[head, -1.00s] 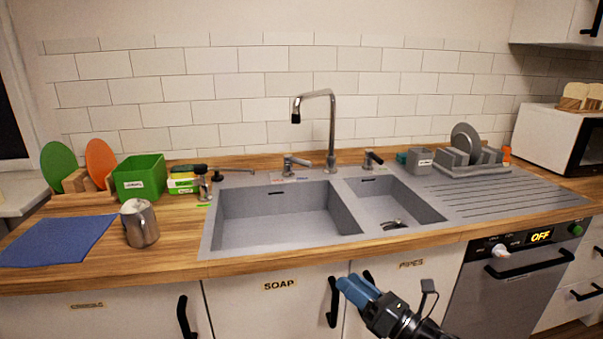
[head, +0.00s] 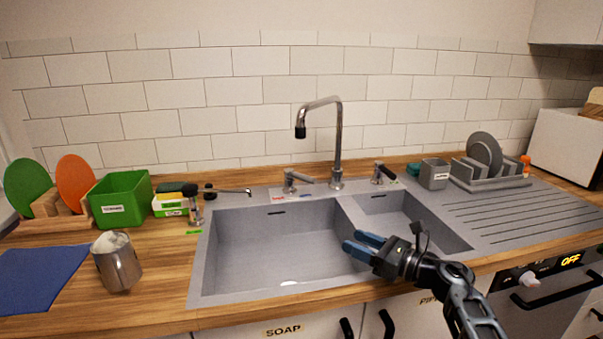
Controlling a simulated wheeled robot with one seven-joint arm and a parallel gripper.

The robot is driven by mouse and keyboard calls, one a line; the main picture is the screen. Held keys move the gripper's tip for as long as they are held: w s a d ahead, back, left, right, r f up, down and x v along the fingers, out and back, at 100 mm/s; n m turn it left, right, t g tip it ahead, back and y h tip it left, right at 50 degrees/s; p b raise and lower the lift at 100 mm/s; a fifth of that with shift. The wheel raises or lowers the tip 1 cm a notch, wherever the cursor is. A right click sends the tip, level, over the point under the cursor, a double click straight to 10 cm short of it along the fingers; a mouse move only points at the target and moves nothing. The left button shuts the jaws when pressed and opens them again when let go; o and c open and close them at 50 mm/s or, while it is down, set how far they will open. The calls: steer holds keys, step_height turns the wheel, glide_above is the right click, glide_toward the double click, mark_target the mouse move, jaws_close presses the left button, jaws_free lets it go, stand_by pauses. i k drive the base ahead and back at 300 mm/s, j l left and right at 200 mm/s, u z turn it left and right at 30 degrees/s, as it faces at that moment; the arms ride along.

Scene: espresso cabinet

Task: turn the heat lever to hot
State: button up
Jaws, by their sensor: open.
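A chrome lever (head: 297,180) stands on the sink's back rim, left of the tall faucet (head: 336,140). Its handle points right, and a small label with red at the left and blue at the right lies at its base. A second lever (head: 383,173) with a dark handle stands right of the faucet; its label is too small to read. My gripper (head: 353,241) has blue fingers, is open and empty, and appears over the sink near the divider. It is in front of and below both levers in the picture, apart from them.
The grey double sink (head: 205,270) fills the middle of the wooden counter. A metal pitcher (head: 118,265), a green box (head: 120,200) and a soap dispenser (head: 195,205) stand at the left. A grey cup (head: 434,174) and a dish rack (head: 490,183) stand at the right.

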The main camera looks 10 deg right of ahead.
mark_target(288, 172)
steer(key=i, duration=1)
